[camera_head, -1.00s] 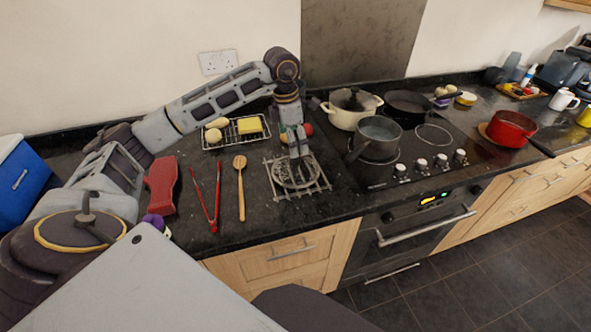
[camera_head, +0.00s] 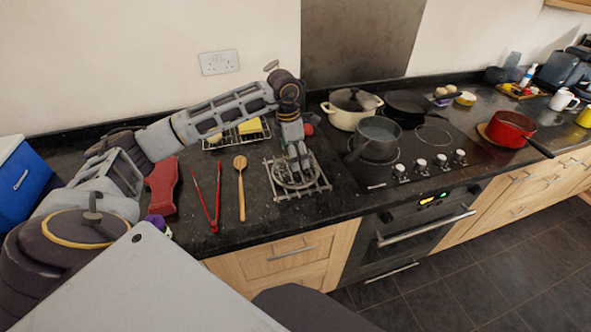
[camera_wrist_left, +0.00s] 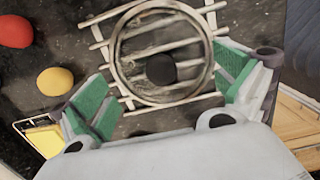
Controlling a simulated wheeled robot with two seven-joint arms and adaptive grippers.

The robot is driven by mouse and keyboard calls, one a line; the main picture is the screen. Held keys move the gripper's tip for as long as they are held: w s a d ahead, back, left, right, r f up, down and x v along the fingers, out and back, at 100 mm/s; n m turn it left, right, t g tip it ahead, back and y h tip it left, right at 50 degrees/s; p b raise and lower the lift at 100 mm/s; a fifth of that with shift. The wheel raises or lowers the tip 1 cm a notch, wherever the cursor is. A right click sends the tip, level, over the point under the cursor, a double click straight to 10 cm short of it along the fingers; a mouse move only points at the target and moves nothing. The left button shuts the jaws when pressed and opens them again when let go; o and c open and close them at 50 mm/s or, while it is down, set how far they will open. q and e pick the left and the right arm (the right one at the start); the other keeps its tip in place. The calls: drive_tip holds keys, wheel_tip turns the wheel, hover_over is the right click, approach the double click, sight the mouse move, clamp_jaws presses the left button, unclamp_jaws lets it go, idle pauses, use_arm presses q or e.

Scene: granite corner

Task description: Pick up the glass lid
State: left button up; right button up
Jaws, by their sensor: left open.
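The glass lid (camera_head: 286,179) is round and see-through with a metal rim, and lies on a wire rack (camera_head: 318,188) on the dark counter. In the left wrist view the lid (camera_wrist_left: 130,68) shows its dark round knob (camera_wrist_left: 161,69) near its middle. My left gripper (camera_head: 299,163) points down over the lid in the head view. In the left wrist view my left gripper (camera_wrist_left: 165,95) is open, its green finger pads apart with the knob between and a little beyond them. It holds nothing. My right gripper is not in view.
A wooden spoon (camera_head: 241,190), red tongs (camera_head: 207,200) and a red object (camera_head: 161,185) lie left of the rack. A grey saucepan (camera_head: 377,138) and a cream pot (camera_head: 352,108) stand on the hob to the right. A tray with butter (camera_head: 250,127) is behind my arm.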

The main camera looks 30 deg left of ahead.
use_arm(q)
drive_tip(key=shift+d+f, duration=0.1)
drive_tip(key=shift+f, duration=1.7)
